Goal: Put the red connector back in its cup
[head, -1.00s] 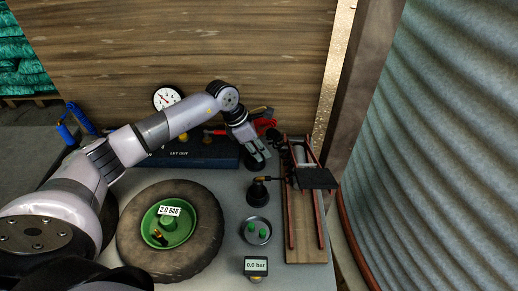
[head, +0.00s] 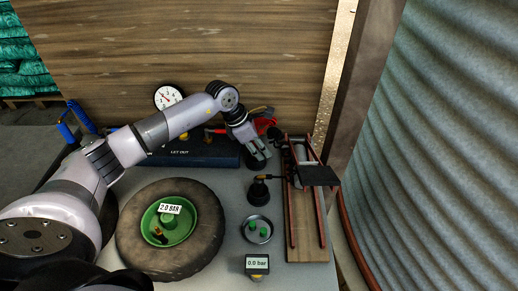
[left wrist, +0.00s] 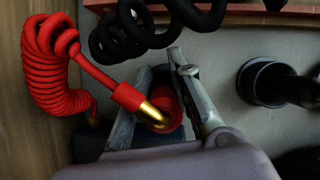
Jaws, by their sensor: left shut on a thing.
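My left gripper (head: 259,156) is near the back of the bench, left of the wooden board. In the left wrist view its fingers (left wrist: 158,108) are shut on the red connector (left wrist: 168,108), a round red piece. A brass elbow and red sleeve (left wrist: 127,97) join it to the coiled red hose (left wrist: 58,75). In the head view the red hose (head: 265,125) shows behind the gripper, and the connector is mostly hidden. A black cup (head: 258,193) stands in front of the gripper, with a dark fitting at it. I cannot make out the red connector's own cup. My right gripper is out of view.
A tyre (head: 205,240) with a green hub lies at left. A small dish (head: 247,238) holds green caps, behind a 0.0 bar gauge (head: 257,265). A foot pump (head: 318,176) on a wooden board (head: 305,250) stands at right. A dark blue box (head: 190,160) lies behind.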

